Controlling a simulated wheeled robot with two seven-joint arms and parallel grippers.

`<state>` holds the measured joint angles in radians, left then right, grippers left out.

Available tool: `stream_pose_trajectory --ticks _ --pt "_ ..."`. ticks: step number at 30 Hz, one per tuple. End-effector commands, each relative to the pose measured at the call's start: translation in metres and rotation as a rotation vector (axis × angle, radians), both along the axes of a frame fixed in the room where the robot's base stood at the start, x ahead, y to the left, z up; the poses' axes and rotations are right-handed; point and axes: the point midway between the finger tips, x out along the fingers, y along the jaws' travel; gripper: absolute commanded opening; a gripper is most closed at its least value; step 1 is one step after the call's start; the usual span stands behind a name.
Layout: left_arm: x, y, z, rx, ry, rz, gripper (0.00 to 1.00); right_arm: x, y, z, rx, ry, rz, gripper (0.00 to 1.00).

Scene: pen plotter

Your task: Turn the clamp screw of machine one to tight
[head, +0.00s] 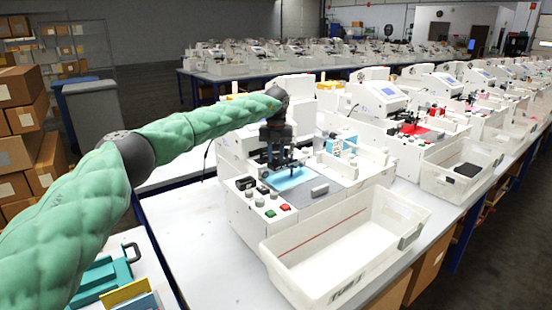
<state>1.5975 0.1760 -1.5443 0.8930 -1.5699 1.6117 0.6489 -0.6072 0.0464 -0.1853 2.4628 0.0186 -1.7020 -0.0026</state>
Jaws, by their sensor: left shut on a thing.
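Machine one (256,212) is the nearest white pen plotter on the bench, with a light blue sheet (291,178) on its grey bed (322,193). My left arm comes in from the left in a green padded sleeve. My left gripper (277,164) points down over the plotter at its pen carriage, just above the blue sheet. It is shut on a small part there that I take to be the clamp screw; the fingers hide most of it, and its turn position cannot be told. My right gripper is not in view.
A white open bin (337,246) stands right in front of the plotter. More plotters (424,119) line the bench to the right. A teal case (105,277) lies at the lower left. The bench left of the bin is clear.

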Motion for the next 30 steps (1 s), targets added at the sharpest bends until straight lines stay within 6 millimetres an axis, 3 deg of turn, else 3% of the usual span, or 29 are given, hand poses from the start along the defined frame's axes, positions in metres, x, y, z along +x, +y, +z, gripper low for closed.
stream_pose_trajectory --ticks 18,30 --pt "0.001 0.000 0.001 0.000 -0.003 -0.331 0.02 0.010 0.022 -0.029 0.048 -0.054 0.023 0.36" --pt "0.001 0.001 0.002 0.000 -0.003 -0.392 0.02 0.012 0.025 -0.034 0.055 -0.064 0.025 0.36"
